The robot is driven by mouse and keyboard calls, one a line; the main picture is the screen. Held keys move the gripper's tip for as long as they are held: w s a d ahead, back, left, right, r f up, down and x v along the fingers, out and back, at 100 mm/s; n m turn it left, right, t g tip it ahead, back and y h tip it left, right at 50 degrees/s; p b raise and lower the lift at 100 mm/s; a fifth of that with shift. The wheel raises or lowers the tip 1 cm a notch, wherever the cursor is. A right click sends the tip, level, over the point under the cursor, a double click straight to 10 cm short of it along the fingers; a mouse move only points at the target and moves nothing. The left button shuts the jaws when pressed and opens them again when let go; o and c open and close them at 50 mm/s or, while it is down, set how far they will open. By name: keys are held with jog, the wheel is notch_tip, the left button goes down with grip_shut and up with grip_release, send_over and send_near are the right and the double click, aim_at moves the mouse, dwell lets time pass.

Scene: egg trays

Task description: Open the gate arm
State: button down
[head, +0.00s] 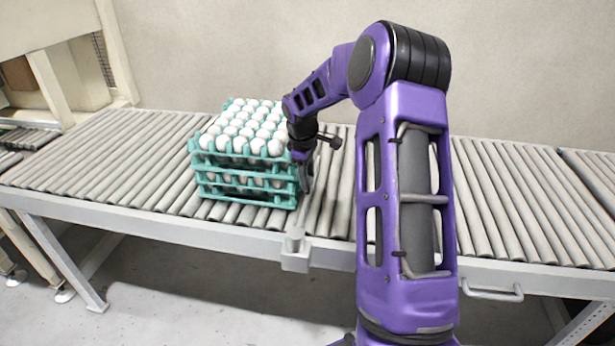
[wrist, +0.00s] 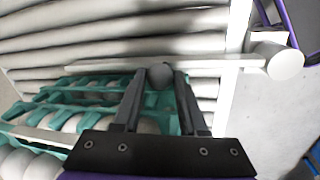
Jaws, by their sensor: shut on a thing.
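The gate arm is a pale bar (wrist: 215,62) in the wrist view. It runs across the rollers to a round pivot post (wrist: 283,60) at the conveyor's edge. In the head view the post (head: 295,248) stands on the near rail. My gripper (wrist: 160,78) is shut on a dark round knob at the bar's middle. In the head view my gripper (head: 305,182) is low at the right side of the egg tray stack (head: 240,190), and hides most of the bar. The stack is green trays with white eggs; it also shows in the wrist view (wrist: 85,88), close to the bar.
The roller conveyor (head: 110,165) runs left to right, with bare rollers on both sides of the stack. Its near rail (head: 170,229) has a handle (head: 492,293) at the right. A cream frame (head: 55,60) stands at the far left. A plain wall is behind.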

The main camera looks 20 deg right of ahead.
jog(key=shift+d, duration=0.1)
jog(key=shift+s+d+m, duration=0.35)
jog(key=shift+d+m, duration=0.1)
jog(key=shift+m, duration=0.05)
jog(key=s+d+m+g, duration=0.1)
jog(key=s+d+m, duration=0.1)
jog(key=s+m, duration=0.6)
jog(key=s+d+m+g, duration=0.2)
jog(key=s+m, duration=0.5)
jog(key=s, duration=0.4)
jog(key=shift+s+m+b, duration=0.25)
jog(key=shift+m+b, duration=0.15)
jog(key=shift+b, duration=0.05)
jog(key=shift+d, duration=0.1)
jog(key=shift+c, duration=2.3)
grip_release()
